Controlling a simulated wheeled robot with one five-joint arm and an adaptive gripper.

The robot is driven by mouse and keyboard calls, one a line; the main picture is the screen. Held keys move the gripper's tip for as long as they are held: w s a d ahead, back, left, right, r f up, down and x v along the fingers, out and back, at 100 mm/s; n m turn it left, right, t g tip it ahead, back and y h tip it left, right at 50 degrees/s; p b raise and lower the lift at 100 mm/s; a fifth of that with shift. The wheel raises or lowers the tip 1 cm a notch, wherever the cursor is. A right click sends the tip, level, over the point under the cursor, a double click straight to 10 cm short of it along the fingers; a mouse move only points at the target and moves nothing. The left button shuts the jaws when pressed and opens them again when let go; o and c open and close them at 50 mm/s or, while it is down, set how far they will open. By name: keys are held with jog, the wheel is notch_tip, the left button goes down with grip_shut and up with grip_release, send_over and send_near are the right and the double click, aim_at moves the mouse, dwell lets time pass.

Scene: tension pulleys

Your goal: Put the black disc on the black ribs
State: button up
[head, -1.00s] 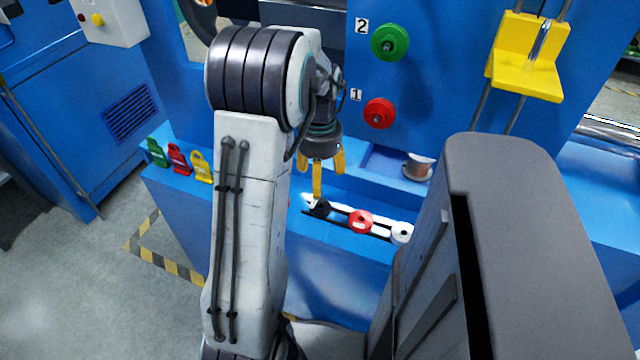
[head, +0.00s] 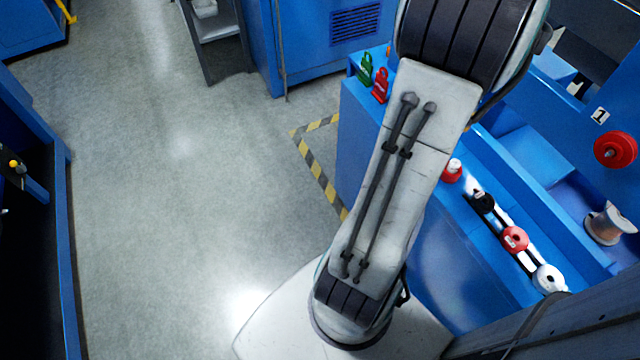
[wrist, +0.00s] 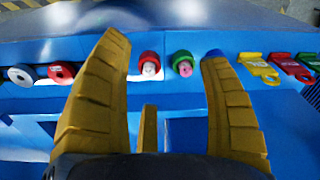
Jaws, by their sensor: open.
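The black disc (head: 482,202) sits in a row on the blue ledge in the head view, at the upper left end of a black and white strip (head: 499,220). I cannot make out black ribs for certain. My gripper (wrist: 166,48) is open and empty in the wrist view, its yellow fingers spread above the ledge. Between the fingertips lie a red-collared knob (wrist: 150,65) and a green-collared knob (wrist: 183,63). The black disc is not clearly visible in the wrist view; the left finger covers part of the row. The gripper is hidden in the head view.
A red disc (head: 514,239) and a white disc (head: 549,279) share the strip. Green (head: 366,70) and red (head: 380,86) tags stand at the ledge's far end. A spool (head: 608,225) and red wall wheel (head: 615,150) are at right. The floor at left is clear.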

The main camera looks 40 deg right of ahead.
jog(key=w+a+r+n+t, duration=0.1)
jog(key=w+a+r+n, duration=0.1)
jog(key=w+a+n, duration=0.45)
jog(key=w+a+r+n, duration=0.15)
jog(key=w+a, duration=0.25)
jog(key=a, duration=0.5)
jog(key=s+a+n+t, duration=0.1)
jog(key=s+a+n, duration=0.2)
jog(key=a+n, duration=0.7)
jog(key=shift+s+a+f+y, duration=0.15)
jog(key=shift+a+y, duration=0.15)
jog(key=shift+a, duration=3.65)
